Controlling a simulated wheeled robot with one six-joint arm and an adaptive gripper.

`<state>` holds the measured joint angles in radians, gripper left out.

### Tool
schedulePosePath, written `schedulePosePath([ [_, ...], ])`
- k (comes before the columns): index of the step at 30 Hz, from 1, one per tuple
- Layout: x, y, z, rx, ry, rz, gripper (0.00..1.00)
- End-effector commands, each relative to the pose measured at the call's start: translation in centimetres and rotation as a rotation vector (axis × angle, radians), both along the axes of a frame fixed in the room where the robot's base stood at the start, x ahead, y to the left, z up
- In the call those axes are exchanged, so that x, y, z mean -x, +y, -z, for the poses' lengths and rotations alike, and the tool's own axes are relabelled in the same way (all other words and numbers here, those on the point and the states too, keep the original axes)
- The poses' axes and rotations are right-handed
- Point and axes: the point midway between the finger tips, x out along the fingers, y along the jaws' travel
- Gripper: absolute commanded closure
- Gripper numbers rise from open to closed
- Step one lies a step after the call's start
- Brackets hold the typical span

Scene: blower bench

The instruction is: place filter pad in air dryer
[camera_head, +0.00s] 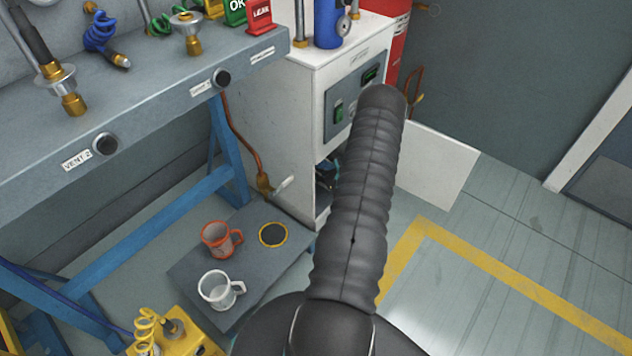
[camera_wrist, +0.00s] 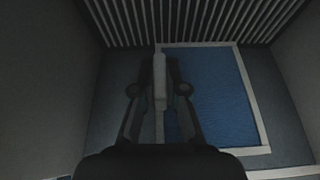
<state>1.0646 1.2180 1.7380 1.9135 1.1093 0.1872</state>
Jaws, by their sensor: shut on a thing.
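The air dryer is the white cabinet (camera_head: 285,110) beside the bench, with a control panel and an open lower bay (camera_head: 326,172). My arm crosses in front and hides part of it.
A slatted grille (camera_wrist: 200,18) spans the bay's far side, with grey walls left and right. The cabinet's white door (camera_head: 437,165) stands open. An orange mug (camera_head: 216,240) and a white mug (camera_head: 216,290) stand on a low grey platform. Floor to the right is clear.

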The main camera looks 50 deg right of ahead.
Motion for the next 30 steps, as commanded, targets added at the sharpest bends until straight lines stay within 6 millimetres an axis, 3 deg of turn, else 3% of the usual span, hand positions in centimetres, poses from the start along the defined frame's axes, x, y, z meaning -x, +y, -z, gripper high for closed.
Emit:
schedulePosePath([
  [9,0.1,0.0,3.7,-0.001,0.001,0.002,1.00],
  [19,0.1,0.0,4.0,-0.001,0.000,0.001,1.00],
  [21,0.1,0.0,3.9,0.000,0.001,0.001,0.76],
  [23,0.1,0.0,3.9,0.000,0.001,0.001,0.63],
  [30,0.1,0.0,3.9,0.000,0.001,0.001,0.63],
])
